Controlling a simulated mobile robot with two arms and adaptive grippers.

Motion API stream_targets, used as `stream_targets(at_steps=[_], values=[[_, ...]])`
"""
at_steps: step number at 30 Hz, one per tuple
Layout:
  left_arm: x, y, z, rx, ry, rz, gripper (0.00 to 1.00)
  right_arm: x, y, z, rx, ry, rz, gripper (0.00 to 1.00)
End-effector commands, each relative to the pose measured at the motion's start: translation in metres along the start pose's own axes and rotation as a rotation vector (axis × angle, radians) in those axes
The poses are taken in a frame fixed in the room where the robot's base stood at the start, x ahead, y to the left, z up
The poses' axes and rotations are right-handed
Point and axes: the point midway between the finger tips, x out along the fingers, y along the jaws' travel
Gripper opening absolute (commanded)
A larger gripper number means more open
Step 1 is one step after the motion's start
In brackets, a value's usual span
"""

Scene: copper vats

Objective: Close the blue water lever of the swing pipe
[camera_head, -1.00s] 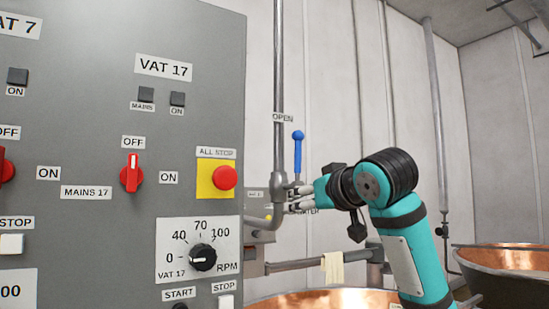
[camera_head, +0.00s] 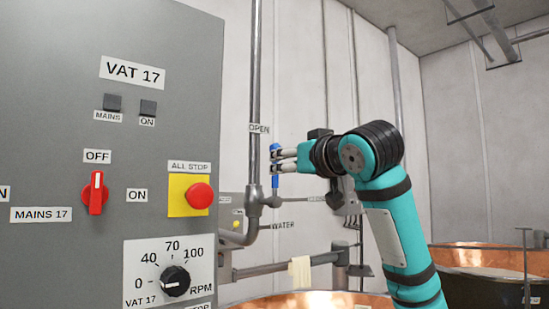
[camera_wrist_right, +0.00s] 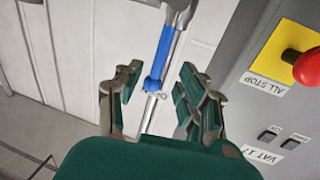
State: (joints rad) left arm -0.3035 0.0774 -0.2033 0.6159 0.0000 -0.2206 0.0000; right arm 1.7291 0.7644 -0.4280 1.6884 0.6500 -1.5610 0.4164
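The blue lever (camera_head: 275,181) stands upright on the swing pipe's valve, just below the OPEN label (camera_head: 259,128). Its lower part shows in the head view, while fingers partly cover its upper part. My right gripper (camera_head: 281,160) is at the lever's upper half, pointing left. In the right wrist view, the blue lever (camera_wrist_right: 166,48) and its round knob lie between the spread fingers of my right gripper (camera_wrist_right: 160,78), with gaps on both sides. I cannot tell whether a finger touches it. The WATER label (camera_head: 283,225) is below right of the valve. My left gripper is not in view.
The grey control panel (camera_head: 60,130) stands close on the left, with a red ALL STOP button (camera_head: 199,196) near its right edge. A vertical pipe (camera_head: 255,75) rises above the valve. Copper vats (camera_head: 320,301) are below and at right. A cloth (camera_head: 300,272) hangs from a pipe.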

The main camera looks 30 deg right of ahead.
Motion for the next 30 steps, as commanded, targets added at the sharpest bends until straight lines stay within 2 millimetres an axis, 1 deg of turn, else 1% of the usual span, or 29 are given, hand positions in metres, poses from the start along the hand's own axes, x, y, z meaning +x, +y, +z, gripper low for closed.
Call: stream_targets(at_steps=[1, 3, 6, 9, 15, 22, 23, 30], values=[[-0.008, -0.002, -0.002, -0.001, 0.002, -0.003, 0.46, 0.012, 0.0, -0.002, 0.0, -0.006, 0.001, 0.39], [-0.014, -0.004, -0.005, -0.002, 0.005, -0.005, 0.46, 0.025, 0.0, -0.003, 0.0, -0.003, 0.0, 0.39], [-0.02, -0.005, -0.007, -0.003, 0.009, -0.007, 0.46, 0.042, 0.0, -0.002, 0.0, -0.003, 0.001, 0.39], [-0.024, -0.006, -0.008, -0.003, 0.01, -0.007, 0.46, 0.053, 0.0, -0.002, 0.0, -0.002, 0.001, 0.39], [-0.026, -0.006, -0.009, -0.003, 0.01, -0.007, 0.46, 0.063, 0.0, 0.0, 0.0, 0.0, 0.0, 0.39], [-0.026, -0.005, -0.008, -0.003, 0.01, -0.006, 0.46, 0.064, 0.0, 0.0, -0.001, 0.001, 0.0, 0.39], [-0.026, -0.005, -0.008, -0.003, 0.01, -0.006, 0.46, 0.064, 0.0, 0.0, -0.001, 0.001, 0.0, 0.36], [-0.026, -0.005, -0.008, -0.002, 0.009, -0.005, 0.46, 0.063, 0.0, 0.0, 0.0, 0.001, 0.0, 0.05]])
